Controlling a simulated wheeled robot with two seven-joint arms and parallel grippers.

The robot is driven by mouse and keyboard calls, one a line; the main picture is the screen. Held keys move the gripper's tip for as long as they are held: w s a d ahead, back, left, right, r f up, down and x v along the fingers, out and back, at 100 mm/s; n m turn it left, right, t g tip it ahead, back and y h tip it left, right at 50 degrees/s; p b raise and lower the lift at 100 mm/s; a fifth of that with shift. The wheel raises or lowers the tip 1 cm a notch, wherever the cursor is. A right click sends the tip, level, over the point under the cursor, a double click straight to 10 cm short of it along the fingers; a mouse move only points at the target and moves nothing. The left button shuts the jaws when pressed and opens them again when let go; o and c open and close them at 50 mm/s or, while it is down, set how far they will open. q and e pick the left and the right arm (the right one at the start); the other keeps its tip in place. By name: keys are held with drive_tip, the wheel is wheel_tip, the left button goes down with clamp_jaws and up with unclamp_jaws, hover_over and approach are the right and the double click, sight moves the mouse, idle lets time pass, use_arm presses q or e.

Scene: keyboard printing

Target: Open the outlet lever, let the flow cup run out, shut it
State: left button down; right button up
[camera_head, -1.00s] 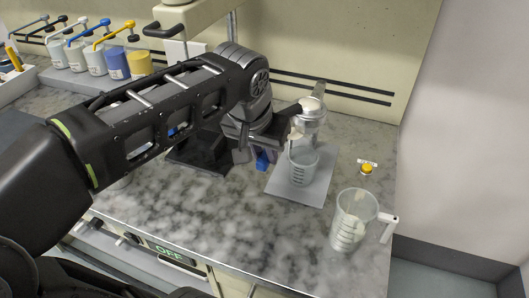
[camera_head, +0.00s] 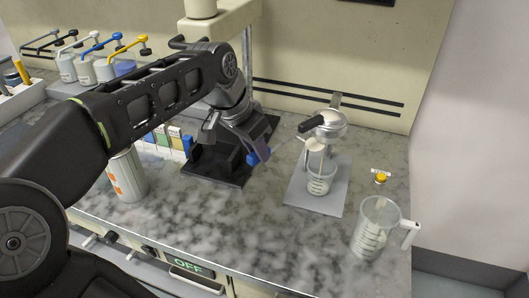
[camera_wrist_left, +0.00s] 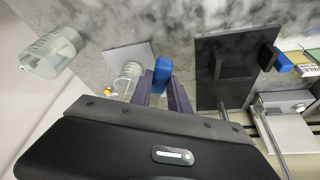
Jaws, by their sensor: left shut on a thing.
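The silver flow cup (camera_head: 331,123), with a dark handle, stands over a grey plate (camera_head: 326,206) at the right of the bench. A pale round part (camera_head: 314,145) shows below it. A small clear beaker (camera_head: 320,178) stands beneath; it also shows in the wrist view (camera_wrist_left: 127,77). I cannot tell whether liquid is flowing or which part is the outlet lever. My left gripper (camera_head: 260,156) is left of the plate, apart from the cup. It is shut on a small blue piece (camera_wrist_left: 162,74), seen between its fingers in the wrist view. My right gripper is not in view.
A black stand (camera_head: 218,178) is just left of my left gripper. A larger clear jug (camera_head: 374,228) stands at the front right, with a small yellow item (camera_head: 381,179) behind it. A striped can (camera_head: 127,178) is at the left. The bench's front middle is clear.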

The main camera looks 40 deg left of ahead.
use_arm(q)
drive_tip(key=shift+w+a+m+h, duration=0.15)
drive_tip(key=shift+a+m+h, duration=0.15)
drive_tip(key=shift+a+m, duration=0.6)
drive_tip(key=shift+a, duration=0.25)
drive_tip(key=c, duration=1.3)
unclamp_jaws()
drive_tip(key=shift+o, duration=0.3)
drive_tip(key=v, duration=0.7)
drive_tip(key=shift+r, duration=0.4)
